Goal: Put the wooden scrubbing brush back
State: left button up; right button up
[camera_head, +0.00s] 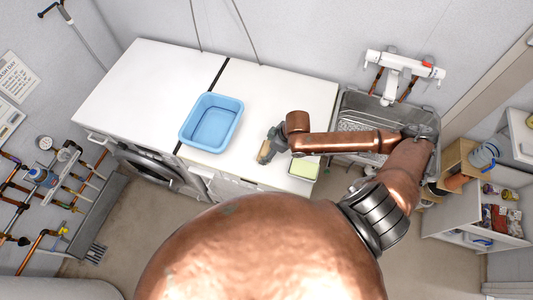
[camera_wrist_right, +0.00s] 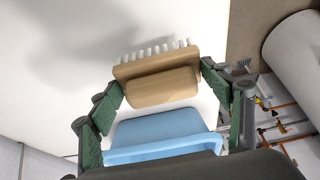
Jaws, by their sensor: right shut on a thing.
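The wooden scrubbing brush (camera_wrist_right: 158,88) is a tan block with white bristles, held between the green-padded fingers of my right gripper (camera_wrist_right: 162,84) in the right wrist view. In the head view my right gripper (camera_head: 270,146) is over the white counter, right of the blue basin, and the brush (camera_head: 264,153) shows at its tip. The gap between brush and counter is hard to judge. The bristles point away from my wrist. My left gripper is not in view.
The blue basin (camera_head: 211,121) stands on the white counter (camera_head: 140,85) and looks empty. A yellow-green sponge in a tray (camera_head: 303,168) lies near the front edge, beside my right forearm. A metal sink (camera_head: 350,122) with a white tap (camera_head: 393,75) is on the right. The counter's back is clear.

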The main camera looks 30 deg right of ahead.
jog(key=shift+w+a+f, duration=0.25)
jog(key=shift+f, duration=0.05)
jog(key=shift+s+d+f, duration=0.1)
jog(key=shift+f, duration=1.4)
jog(key=o, duration=1.5)
jog(key=shift+f, duration=0.1)
jog(key=shift+c, duration=0.2)
jog(key=v, duration=1.2)
